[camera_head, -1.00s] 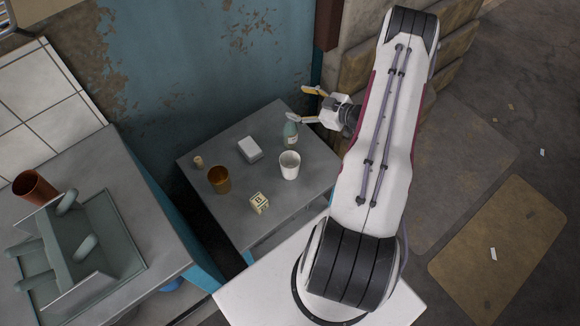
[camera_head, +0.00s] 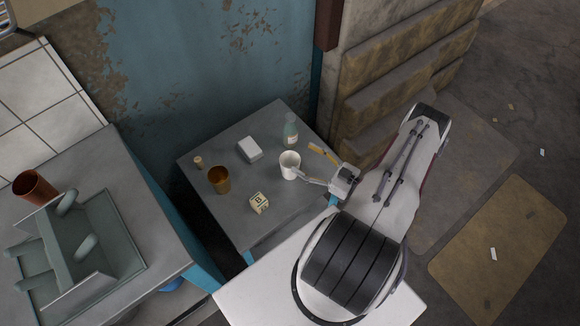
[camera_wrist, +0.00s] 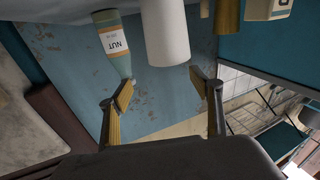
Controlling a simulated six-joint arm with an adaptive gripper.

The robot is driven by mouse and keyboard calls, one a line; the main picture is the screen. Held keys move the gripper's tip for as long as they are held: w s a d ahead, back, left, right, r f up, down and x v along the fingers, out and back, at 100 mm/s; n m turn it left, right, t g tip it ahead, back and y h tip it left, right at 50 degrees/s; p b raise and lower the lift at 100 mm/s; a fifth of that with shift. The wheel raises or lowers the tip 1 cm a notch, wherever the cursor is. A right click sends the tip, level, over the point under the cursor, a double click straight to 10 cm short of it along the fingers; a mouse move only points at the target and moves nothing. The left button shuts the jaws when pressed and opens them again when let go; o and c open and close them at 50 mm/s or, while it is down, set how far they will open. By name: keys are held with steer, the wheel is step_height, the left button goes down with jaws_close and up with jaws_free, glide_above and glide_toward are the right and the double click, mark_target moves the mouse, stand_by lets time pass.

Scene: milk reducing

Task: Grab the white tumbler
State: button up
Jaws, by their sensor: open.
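The white tumbler (camera_head: 289,166) stands upright on the small grey table, near its right side. It also shows in the wrist view (camera_wrist: 165,32), at the top centre, ahead of the fingers. My gripper (camera_head: 311,164) is open and empty at the right of the tumbler. One fingertip overlaps the tumbler's lower right edge in the head view, and whether it touches cannot be told. In the wrist view the two fingers (camera_wrist: 160,92) are spread, with the tumbler beyond their tips and roughly between them.
A labelled bottle (camera_head: 291,131) stands close behind the tumbler. A brown cup (camera_head: 219,180), a letter block (camera_head: 259,203), a white box (camera_head: 249,149) and a small cork-like piece (camera_head: 198,162) share the grey table (camera_head: 232,226). A counter with a rack (camera_head: 90,262) is at left.

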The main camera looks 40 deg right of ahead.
mark_target(290, 163)
steer(key=shift+m+h, duration=0.4)
steer(key=s+f, duration=0.1)
steer(key=s+a+f, duration=0.1)
steer(key=f, duration=0.1)
steer(key=s+f, duration=0.1)
steer(key=f, duration=0.1)
steer(key=shift+a, duration=0.3)
steer(key=shift+x, duration=1.3)
steer(key=shift+w+r, duration=0.1)
steer(key=shift+w, duration=0.05)
steer(key=shift+r+x, duration=0.2)
steer(key=shift+x, duration=2.25)
steer(key=shift+d, duration=0.1)
steer(key=c, duration=1.2)
